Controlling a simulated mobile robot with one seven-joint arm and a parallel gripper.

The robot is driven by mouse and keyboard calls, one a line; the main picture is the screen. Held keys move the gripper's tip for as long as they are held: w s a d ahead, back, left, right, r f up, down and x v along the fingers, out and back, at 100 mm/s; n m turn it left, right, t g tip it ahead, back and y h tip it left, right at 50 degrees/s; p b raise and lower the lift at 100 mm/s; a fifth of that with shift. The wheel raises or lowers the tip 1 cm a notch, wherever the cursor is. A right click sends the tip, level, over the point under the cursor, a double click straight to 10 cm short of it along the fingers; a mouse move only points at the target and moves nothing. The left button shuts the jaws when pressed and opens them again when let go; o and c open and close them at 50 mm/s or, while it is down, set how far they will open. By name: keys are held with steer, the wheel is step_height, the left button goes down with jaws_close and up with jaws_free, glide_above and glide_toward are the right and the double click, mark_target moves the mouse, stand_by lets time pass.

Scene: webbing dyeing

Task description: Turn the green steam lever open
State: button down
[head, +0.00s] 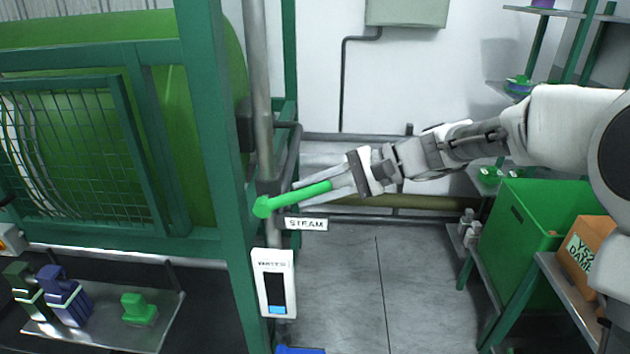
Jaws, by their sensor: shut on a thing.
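The green steam lever (290,199) sits on the vertical grey pipe beside the green machine frame. It points right and slightly up from its round hub. A white STEAM label (306,224) is just below it. My gripper (328,187) reaches in from the right and is shut on the lever's outer end. The fingers partly hide the lever's tip.
A white gauge panel (273,283) with a blue bar hangs below the lever. The green machine frame (212,120) stands close on the left. A green bin (520,232) and a cardboard box (590,247) are at right. The grey floor (365,290) between is clear.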

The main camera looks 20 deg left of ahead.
steer(key=r+h+p, duration=0.1)
steer(key=a+r+h+p, duration=0.1)
steer(key=p, duration=0.1)
steer(key=r+t+p, duration=0.1)
steer(key=shift+s+a+r+h, duration=0.15)
steer(key=shift+s+a+h, duration=0.1)
steer(key=shift+h, duration=0.15)
steer(key=shift+s+a+r+t+h+p, duration=0.15)
steer(key=shift+a+r+t+h+p, duration=0.25)
steer(key=shift+h+p, duration=0.7)
steer(key=shift+s+a+r+h+p, duration=0.15)
steer(key=shift+a+r+h+p, duration=0.15)
steer(key=shift+a+h+p, duration=0.3)
steer(key=shift+s+a+r+t+h, duration=0.15)
steer(key=shift+a+t+h, duration=0.1)
steer(key=shift+a+h, duration=0.3)
steer(key=shift+s+a+r+t+h, duration=0.1)
steer(key=shift+a+r+t+h, duration=0.2)
steer(key=shift+h, duration=0.35)
steer(key=shift+s+a+t+h, duration=0.15)
steer(key=shift+a+h, duration=0.35)
steer(key=shift+h, duration=0.1)
steer(key=c, duration=0.7)
jaws_free()
